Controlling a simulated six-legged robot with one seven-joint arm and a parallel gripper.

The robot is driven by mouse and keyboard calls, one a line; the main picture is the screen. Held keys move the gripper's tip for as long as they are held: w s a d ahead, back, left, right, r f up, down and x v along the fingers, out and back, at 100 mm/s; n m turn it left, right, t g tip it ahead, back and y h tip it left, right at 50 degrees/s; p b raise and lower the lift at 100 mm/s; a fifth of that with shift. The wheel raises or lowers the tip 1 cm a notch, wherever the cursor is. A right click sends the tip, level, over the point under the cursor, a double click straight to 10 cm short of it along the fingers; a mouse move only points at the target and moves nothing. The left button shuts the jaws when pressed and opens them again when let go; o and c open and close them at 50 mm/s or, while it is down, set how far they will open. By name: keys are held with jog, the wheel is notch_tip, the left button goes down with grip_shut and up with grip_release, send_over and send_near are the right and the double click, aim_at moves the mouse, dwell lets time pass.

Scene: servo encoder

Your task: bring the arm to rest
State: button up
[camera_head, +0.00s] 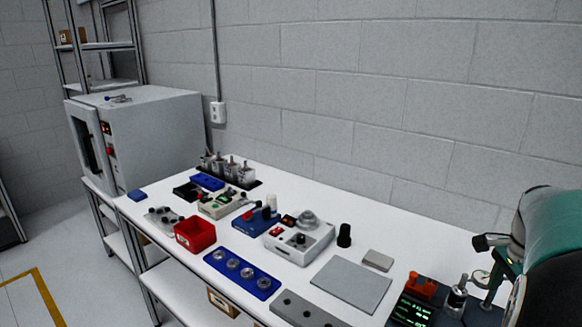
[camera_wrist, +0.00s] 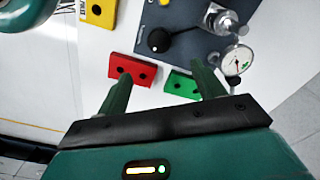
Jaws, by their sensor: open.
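My gripper (camera_wrist: 161,72) is open in the wrist view, with two green fingers apart and nothing between them. Beyond the fingertips are a red two-hole block (camera_wrist: 132,70) and a green block (camera_wrist: 181,84) on the white bench. I cannot tell how high the fingers are above them. In the head view my arm (camera_head: 549,228) fills the right edge in green and black and hides that end of the bench. I cannot make out the fingers there.
A dial gauge (camera_wrist: 237,60) stands close to the right finger, beside a dark panel (camera_wrist: 180,43) with a black knob. A yellow block (camera_wrist: 98,12) lies at the top. The bench holds a red bin (camera_head: 195,234), a blue tray (camera_head: 242,273) and a grey plate (camera_head: 351,284). A block wall runs behind.

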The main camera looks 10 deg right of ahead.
jog(key=w+a+r+n+t, duration=0.1)
jog(key=a+r+n+t, duration=0.1)
jog(key=a+n, duration=0.65)
jog(key=w+a+r+n+t, duration=0.1)
jog(key=w+a+r+n, duration=0.15)
jog(key=a, duration=1.05)
jog(key=s+a+f+n+t, duration=0.1)
jog(key=s+a+n, duration=0.2)
jog(key=a+n, duration=0.2)
jog(key=s+a+f+n+t, duration=0.1)
jog(key=s+a+n, duration=0.2)
jog(key=a, duration=0.6)
jog(key=shift+s+f+n+t, duration=0.2)
jog(key=shift+n+t, duration=0.1)
jog(key=shift+n, duration=0.8)
jog(key=shift+a, duration=0.1)
jog(key=c, duration=0.6)
jog(key=shift+c, duration=0.5)
jog(key=shift+d, duration=0.2)
